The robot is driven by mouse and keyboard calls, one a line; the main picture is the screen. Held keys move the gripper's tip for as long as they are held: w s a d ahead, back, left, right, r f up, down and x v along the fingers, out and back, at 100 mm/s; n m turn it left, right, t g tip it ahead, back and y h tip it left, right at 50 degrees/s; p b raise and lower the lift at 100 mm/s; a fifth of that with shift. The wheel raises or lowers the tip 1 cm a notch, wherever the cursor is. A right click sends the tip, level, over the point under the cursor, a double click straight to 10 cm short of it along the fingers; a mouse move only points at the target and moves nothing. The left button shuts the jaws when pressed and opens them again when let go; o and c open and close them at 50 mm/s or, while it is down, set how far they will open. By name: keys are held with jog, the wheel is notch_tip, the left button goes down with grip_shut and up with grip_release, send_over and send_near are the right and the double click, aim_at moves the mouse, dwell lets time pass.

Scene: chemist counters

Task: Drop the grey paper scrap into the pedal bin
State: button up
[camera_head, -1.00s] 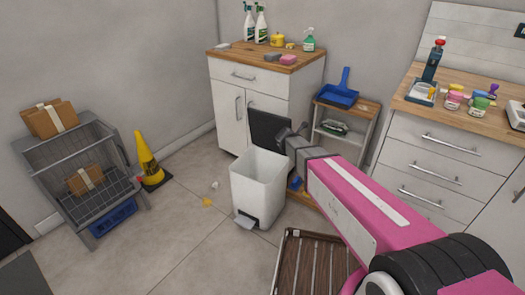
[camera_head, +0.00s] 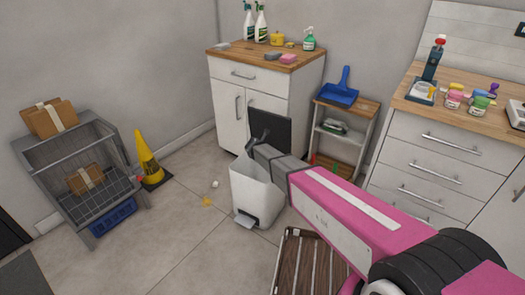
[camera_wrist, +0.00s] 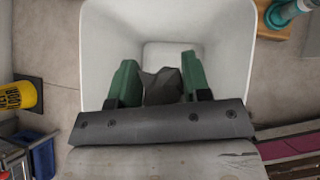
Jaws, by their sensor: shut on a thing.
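The pedal bin (camera_head: 252,197) is a white box standing on the floor, with its dark lid (camera_head: 271,131) raised at the back. My gripper (camera_head: 255,138) is over the bin's open top in the head view. In the wrist view, the green fingers of my gripper (camera_wrist: 160,84) are shut on the grey paper scrap (camera_wrist: 161,87), a crumpled dark piece. The bin's white walls (camera_wrist: 97,50) surround the fingers in that view, and the scrap is above its pale inside. How far the fingertips are above or below the rim is unclear.
A yellow cone (camera_head: 148,158) and a grey wire rack (camera_head: 80,180) stand to the left. Small white and yellow scraps (camera_head: 208,202) lie on the floor. A white cabinet (camera_head: 233,120) stands behind the bin, and a slatted wooden piece (camera_head: 300,260) is in front.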

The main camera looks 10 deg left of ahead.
jog(key=shift+f, duration=1.75)
jog(key=o, duration=1)
jog(key=shift+s+r, duration=0.1)
jog(key=v, duration=1)
jog(key=shift+s+r, duration=0.15)
jog(key=shift+r, duration=0.1)
jog(key=shift+d, duration=0.1)
